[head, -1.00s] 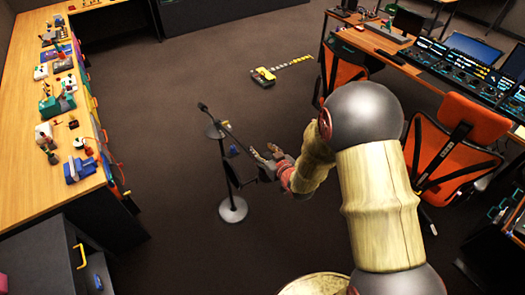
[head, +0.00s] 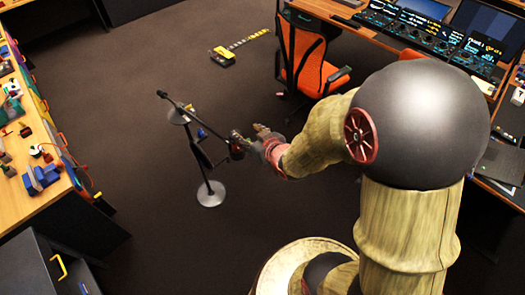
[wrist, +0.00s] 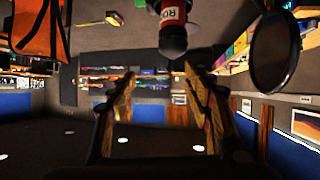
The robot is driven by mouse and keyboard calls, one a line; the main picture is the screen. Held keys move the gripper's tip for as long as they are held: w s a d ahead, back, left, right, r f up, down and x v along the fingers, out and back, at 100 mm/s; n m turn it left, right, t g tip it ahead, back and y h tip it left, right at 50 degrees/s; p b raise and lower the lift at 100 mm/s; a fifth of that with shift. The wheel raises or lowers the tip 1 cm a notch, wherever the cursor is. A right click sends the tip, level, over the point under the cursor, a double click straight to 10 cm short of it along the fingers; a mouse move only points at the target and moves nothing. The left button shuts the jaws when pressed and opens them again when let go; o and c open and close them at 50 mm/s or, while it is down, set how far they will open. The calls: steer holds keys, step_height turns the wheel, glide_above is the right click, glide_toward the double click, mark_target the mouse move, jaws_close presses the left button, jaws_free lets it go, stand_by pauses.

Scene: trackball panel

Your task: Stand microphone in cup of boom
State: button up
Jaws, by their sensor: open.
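A dark microphone stand with a round grey base (head: 211,194) stands upright on the floor. Its slanting boom (head: 193,114) runs down to the right, toward my gripper (head: 250,140). A round disc (head: 179,117) sits near the boom's upper end; a dark disc also shows at right in the wrist view (wrist: 275,52). In the wrist view a dark cylinder with a red lettered band, seemingly the microphone (wrist: 173,38), is at the top, beyond and between my fingers (wrist: 163,95). My fingers are apart with nothing between them. I cannot make out the cup.
An orange chair (head: 304,55) stands behind, by a console desk (head: 345,14). A workbench with small coloured items (head: 22,150) runs along the left. A yellow and black floor item (head: 222,57) lies further back. The floor around the stand is clear.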

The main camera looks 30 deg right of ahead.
steer(key=s+r+m+g+h, duration=0.2)
steer(key=s+r+g, duration=0.2)
steer(key=s+r, duration=0.95)
steer(key=s+a+r+g+y, duration=0.1)
steer(key=s+a+r+g, duration=0.1)
steer(key=s, duration=0.8)
steer(key=shift+s+a+r+g, duration=0.15)
steer(key=shift+a+r+g, duration=0.25)
steer(key=shift+a+r, duration=0.5)
step_height(320, 180, down, 21)
steer(key=b, duration=2.1)
steer(key=shift+f+b, duration=0.2)
steer(key=shift+b, duration=0.1)
steer(key=shift+r, duration=0.1)
steer(key=shift+c, duration=0.8)
